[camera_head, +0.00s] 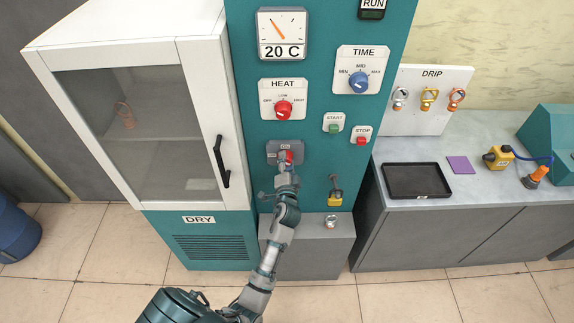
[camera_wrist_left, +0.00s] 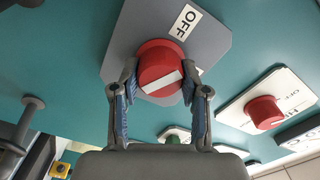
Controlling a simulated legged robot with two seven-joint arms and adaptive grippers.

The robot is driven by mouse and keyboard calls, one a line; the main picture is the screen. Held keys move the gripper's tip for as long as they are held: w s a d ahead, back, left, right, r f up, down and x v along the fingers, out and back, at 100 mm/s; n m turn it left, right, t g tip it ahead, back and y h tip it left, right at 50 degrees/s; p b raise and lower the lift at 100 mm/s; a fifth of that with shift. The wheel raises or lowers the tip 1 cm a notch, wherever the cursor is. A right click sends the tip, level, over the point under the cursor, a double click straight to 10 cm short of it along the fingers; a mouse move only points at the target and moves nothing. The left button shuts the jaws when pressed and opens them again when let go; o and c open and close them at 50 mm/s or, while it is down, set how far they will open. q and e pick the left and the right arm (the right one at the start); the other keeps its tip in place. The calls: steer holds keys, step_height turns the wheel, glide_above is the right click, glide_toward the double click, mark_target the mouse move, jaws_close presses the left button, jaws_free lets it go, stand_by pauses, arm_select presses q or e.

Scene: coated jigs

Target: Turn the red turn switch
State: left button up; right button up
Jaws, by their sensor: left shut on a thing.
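The red turn switch (camera_head: 288,156) sits on a grey plate (camera_head: 272,148) low on the teal cabinet front, below the HEAT dial. An ON label shows on the plate in the head view. In the left wrist view the switch (camera_wrist_left: 160,60) is a round red knob with a white bar, tilted up to the right; an OFF label (camera_wrist_left: 185,22) is on its plate. My left gripper (camera_head: 288,167) is shut on the switch, one finger on each side, as the left wrist view shows. It covers part of the switch in the head view. My right gripper is not in view.
A red HEAT knob (camera_head: 284,109) is above; START (camera_head: 334,127) and STOP (camera_head: 361,140) buttons are to the right. A glass-door DRY cabinet (camera_head: 215,50) with a black handle (camera_head: 221,162) stands left. A grey ledge (camera_head: 310,240) juts out below. A counter (camera_head: 390,220) stands right.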

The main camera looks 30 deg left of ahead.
arm_select(q)
steer(key=shift+f+n+b, duration=0.25)
steer(key=shift+n+b, duration=0.05)
steer(key=shift+n, duration=0.7)
steer(key=shift+n+b, duration=0.45)
steer(key=shift+n, duration=1.35)
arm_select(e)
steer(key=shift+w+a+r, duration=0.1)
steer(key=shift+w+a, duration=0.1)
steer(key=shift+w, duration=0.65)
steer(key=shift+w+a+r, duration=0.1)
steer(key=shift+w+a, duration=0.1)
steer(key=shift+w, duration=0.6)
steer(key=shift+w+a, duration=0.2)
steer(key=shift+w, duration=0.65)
arm_select(q)
steer(key=shift+f, duration=0.1)
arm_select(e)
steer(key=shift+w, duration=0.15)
arm_select(q)
steer(key=o, duration=1.1)
steer(key=shift+o, duration=0.2)
steer(key=shift+w+a, duration=0.1)
steer(key=v, duration=0.7)
